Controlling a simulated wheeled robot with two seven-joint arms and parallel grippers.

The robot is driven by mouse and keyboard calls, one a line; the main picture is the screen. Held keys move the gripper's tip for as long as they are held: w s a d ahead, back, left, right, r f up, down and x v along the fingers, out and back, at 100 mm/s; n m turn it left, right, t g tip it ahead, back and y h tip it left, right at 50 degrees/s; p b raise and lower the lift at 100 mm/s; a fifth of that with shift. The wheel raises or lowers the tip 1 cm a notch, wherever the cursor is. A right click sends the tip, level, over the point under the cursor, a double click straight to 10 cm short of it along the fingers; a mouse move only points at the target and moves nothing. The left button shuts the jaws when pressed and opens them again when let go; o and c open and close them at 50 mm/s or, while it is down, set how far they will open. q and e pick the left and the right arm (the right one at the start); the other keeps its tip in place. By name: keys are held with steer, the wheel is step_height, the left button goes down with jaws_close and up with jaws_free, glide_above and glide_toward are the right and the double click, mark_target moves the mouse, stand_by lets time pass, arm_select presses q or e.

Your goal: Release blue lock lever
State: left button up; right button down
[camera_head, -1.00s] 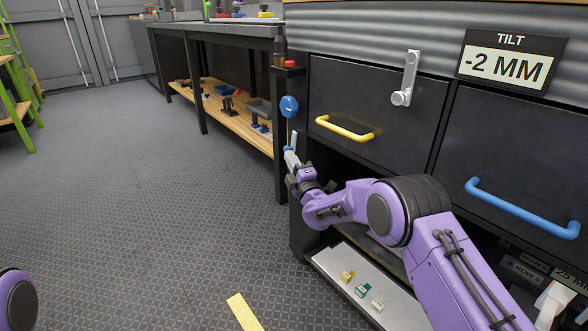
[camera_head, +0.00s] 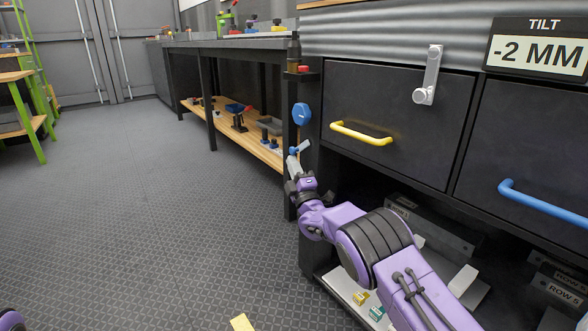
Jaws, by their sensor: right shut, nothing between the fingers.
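A round blue disc (camera_head: 302,114) is on the dark post at the left end of the drawer cabinet. Below it a small pale grey-blue lever-like piece (camera_head: 304,146) slants up to the right, with a small blue part at its lower left. I cannot tell for certain which of these is the lock lever. My right gripper (camera_head: 292,162) is shut and empty, pointing up just below the slanted piece; I cannot tell whether they touch. Only a bit of my left arm shows at the lower left corner; its gripper is out of view.
A drawer with a yellow handle (camera_head: 361,133) and one with a blue handle (camera_head: 543,203) are to the right, with a grey latch (camera_head: 427,78) above. A workbench (camera_head: 230,43) stands behind the post. A low tray (camera_head: 345,289) is under my right arm. The floor at left is clear.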

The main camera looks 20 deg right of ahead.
arm_select(q)
steer(key=shift+w, duration=0.3)
arm_select(e)
steer(key=shift+w+a+r, duration=0.1)
steer(key=shift+w+r, duration=0.1)
steer(key=shift+w, duration=0.4)
steer(key=shift+w+a, duration=0.1)
arm_select(q)
steer(key=s+d+r+g+h+p, duration=0.1)
steer(key=s+d+r+g+p, duration=0.2)
steer(key=s+d+r+p, duration=0.1)
steer(key=shift+s+d+r+h, duration=0.15)
steer(key=shift+s+r+h, duration=0.25)
steer(key=shift+r, duration=0.45)
arm_select(e)
steer(key=v, duration=1)
steer(key=shift+s, duration=0.25)
steer(key=shift+f, duration=0.1)
